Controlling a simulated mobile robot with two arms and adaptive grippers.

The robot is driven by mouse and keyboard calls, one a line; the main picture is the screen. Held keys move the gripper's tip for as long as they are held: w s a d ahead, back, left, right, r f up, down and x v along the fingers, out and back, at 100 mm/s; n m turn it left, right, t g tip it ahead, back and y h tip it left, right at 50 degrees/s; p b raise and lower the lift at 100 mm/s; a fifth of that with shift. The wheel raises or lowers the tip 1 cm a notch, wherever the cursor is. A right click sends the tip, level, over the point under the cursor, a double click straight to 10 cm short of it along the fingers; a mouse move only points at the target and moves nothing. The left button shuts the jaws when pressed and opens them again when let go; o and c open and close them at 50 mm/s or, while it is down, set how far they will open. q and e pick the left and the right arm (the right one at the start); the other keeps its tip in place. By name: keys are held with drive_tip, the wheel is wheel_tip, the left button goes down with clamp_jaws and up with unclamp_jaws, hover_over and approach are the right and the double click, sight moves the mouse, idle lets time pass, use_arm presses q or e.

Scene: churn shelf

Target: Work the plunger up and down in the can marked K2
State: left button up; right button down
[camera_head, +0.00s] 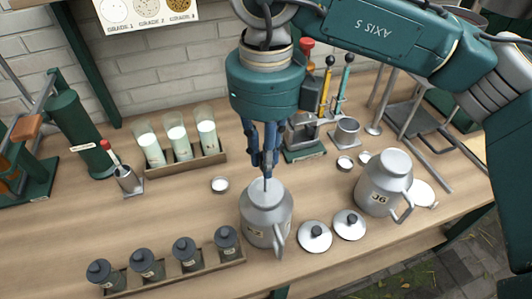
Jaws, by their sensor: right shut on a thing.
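A grey metal can (266,222) stands upright near the front middle of the bench. Its small label is hard to read. My right gripper (264,165) points down just above the can and is shut on the upper part of the rod. The plunger's lower end is hidden inside the can. My left gripper is not in view.
A second grey can (387,175), its label seeming to read J6, stands to the right. Two round lids (315,236) lie between the cans. A rack of dark-capped jars (184,250) is at front left, and a rack of glass tubes (178,140) stands behind.

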drive_tip(key=shift+f, duration=0.3)
drive_tip(key=shift+r, duration=0.15)
wheel_tip(320, 180, up, 7)
drive_tip(key=p, duration=0.3)
drive_tip(key=shift+p, duration=0.35)
wheel_tip(320, 180, down, 7)
drive_tip(key=b, duration=0.6)
drive_tip(key=shift+f+b, duration=0.2)
drive_tip(key=shift+b, duration=0.2)
drive_tip(key=shift+r, duration=0.2)
